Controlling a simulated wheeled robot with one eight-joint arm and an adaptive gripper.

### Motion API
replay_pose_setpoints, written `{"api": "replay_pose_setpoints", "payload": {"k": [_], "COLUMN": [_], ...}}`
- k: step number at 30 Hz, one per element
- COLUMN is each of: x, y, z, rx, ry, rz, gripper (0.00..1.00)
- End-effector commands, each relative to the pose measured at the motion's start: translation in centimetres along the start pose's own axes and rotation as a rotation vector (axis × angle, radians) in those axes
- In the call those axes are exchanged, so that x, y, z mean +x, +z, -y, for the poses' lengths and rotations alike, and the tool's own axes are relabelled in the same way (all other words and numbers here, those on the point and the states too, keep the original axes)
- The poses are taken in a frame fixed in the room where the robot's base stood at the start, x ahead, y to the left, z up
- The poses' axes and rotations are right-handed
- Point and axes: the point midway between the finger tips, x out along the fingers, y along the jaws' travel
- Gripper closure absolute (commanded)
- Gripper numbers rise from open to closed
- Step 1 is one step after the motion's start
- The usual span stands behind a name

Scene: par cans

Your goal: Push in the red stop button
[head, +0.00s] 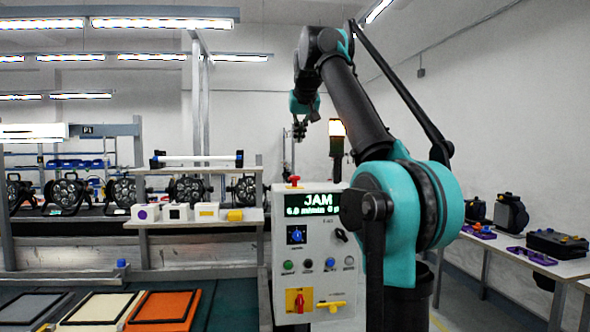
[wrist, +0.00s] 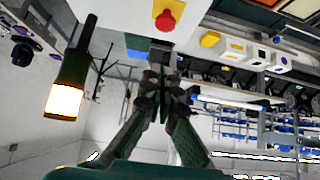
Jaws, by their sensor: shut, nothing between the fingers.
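The red stop button (head: 294,180) sits on top of the grey control box (head: 315,262), on a small yellow base. In the wrist view the round red button (wrist: 165,20) with its yellow base shows near the top edge, just beyond my fingertips. My gripper (head: 299,131) appears above the box in the head view, clearly apart from the button. My gripper (wrist: 160,72) is shut and empty in the wrist view.
The box front has a display (head: 312,204) reading JAM, knobs, small buttons and a red and yellow switch (head: 299,300). A lit signal lamp (head: 336,128) stands close behind the box. A shelf (head: 160,223) with small blocks is at left.

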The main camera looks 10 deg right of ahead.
Motion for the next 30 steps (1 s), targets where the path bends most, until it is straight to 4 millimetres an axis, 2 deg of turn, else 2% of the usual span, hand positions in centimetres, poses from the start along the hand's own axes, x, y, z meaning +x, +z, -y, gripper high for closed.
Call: {"api": "replay_pose_setpoints", "payload": {"k": [8, 13, 17, 28, 30], "x": [0.1, 1.1, 3.1, 10.4, 10.9], "y": [0.0, 0.0, 0.0, 0.0, 0.9], "z": [0.0, 0.0, 0.0, 0.0, 0.0], "rx": [0.0, 0.0, 0.0, 0.001, 0.0], "ry": [0.0, 0.0, 0.0, 0.0, 0.0], "rz": [0.0, 0.0, 0.001, 0.0, 0.0], "gripper": [1.0, 1.0, 1.0, 1.0, 1.0]}}
